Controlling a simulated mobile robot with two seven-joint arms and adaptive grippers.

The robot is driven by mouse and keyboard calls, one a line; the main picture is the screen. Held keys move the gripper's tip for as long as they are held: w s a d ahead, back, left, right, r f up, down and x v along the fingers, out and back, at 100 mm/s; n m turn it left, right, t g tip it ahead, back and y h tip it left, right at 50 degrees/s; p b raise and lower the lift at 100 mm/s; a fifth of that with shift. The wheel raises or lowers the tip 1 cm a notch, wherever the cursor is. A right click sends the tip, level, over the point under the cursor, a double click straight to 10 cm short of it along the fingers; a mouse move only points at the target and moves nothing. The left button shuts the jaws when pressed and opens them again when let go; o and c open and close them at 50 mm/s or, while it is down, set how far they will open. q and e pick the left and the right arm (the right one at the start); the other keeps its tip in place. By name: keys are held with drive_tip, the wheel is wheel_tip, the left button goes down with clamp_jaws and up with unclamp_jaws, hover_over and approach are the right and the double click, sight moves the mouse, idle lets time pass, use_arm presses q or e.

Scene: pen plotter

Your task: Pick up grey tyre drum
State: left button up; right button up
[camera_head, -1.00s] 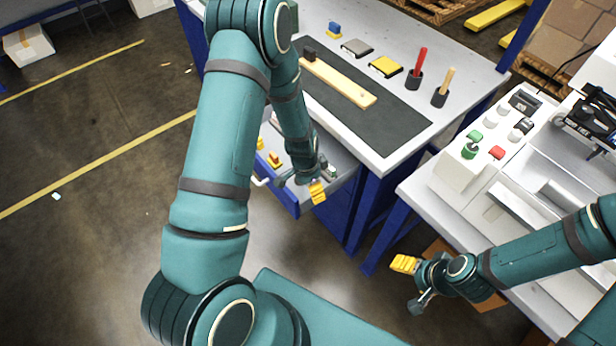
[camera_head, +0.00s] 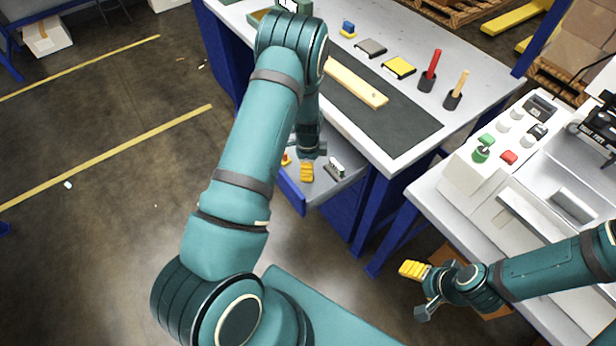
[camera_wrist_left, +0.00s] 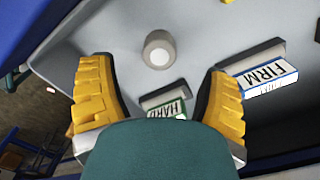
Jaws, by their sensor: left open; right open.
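In the left wrist view a short grey drum (camera_wrist_left: 158,50) with a pale round top stands on the light drawer floor. My left gripper (camera_wrist_left: 160,85) is open, its yellow-padded fingers to either side of the drum in the picture, with nothing held. The drum appears beyond the fingertips; I see no contact. In the head view my left gripper (camera_head: 307,172) is over the open drawer (camera_head: 322,186), and the drum cannot be made out there. My right gripper (camera_head: 418,290) is open and empty, low beside the right-hand table.
Blocks marked HARD (camera_wrist_left: 165,102) and FIRM (camera_wrist_left: 265,78) lie close to the drum in the drawer. The workbench (camera_head: 480,80) above carries a wooden strip (camera_head: 355,82), pads and two upright handles. A control box (camera_head: 500,140) stands on the right-hand table.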

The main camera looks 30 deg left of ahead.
use_arm(q)
drive_tip(key=shift+f+b, duration=0.65)
drive_tip(key=shift+f, duration=2.05)
drive_tip(key=c, duration=1.2)
